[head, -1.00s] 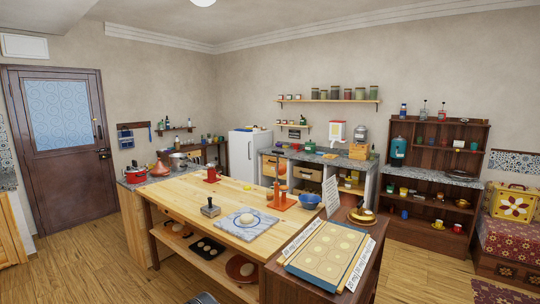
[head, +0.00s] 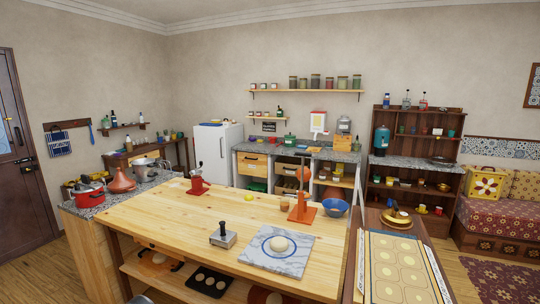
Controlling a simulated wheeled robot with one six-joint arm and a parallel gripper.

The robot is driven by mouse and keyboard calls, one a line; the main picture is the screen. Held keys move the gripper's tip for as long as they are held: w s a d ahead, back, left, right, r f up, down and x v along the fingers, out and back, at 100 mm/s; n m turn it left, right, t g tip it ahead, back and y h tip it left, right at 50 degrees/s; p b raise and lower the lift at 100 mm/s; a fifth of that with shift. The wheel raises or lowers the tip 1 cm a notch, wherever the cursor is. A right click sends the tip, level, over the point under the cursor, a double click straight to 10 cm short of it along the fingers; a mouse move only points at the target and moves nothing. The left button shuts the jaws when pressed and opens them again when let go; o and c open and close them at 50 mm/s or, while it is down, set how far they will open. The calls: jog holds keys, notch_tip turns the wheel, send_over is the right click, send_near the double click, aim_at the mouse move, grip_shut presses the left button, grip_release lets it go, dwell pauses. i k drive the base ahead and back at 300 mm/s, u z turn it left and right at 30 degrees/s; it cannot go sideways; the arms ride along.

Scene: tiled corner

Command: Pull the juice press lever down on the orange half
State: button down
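An orange-red press (head: 301,212) stands upright on the wooden table (head: 140,215), toward its right end. It has a flat base, a thin column and a rounded orange-red part near the top. A slim upright bar rises at its top; I cannot tell for sure whether this is the lever. An orange half cannot be told apart from the press at this size. My gripper is not in view.
A marble slab with dough (head: 278,262) and a dark-handled block (head: 223,237) lie nearer. A board (head: 398,270) is at front right.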

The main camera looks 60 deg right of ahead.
aim_at(304, 174)
jog(key=i, duration=1.1)
jog(key=z, duration=2.35)
jog(key=i, duration=1)
